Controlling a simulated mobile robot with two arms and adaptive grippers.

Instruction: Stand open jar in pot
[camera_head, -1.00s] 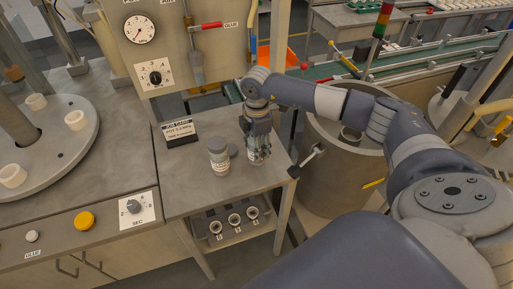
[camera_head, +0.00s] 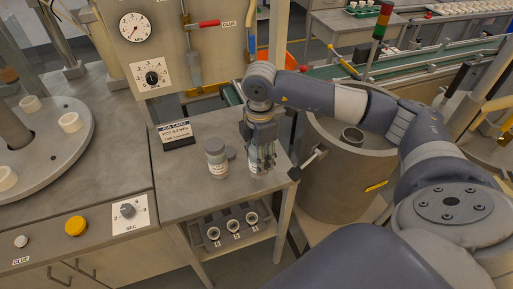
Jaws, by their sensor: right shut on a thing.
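My right gripper (camera_head: 262,166) points down over the small table and is shut on a glass jar (camera_head: 256,170), mostly hidden by the fingers. The jar's mouth is hidden, and I cannot tell whether its base touches the table. A second jar (camera_head: 217,158), with a grey lid and pale label, stands upright just left of the gripper. A loose grey disc, like a lid (camera_head: 230,152), lies between them. The large grey round pot (camera_head: 340,185) stands on the floor right of the table. A small cylindrical thing (camera_head: 353,138) shows inside it. My left gripper is not in view.
A job card (camera_head: 176,134) stands at the table's back left. A rack with several round sockets (camera_head: 233,226) sits on the shelf below. A handle (camera_head: 308,162) juts between table and pot. The front tabletop (camera_head: 205,198) is clear.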

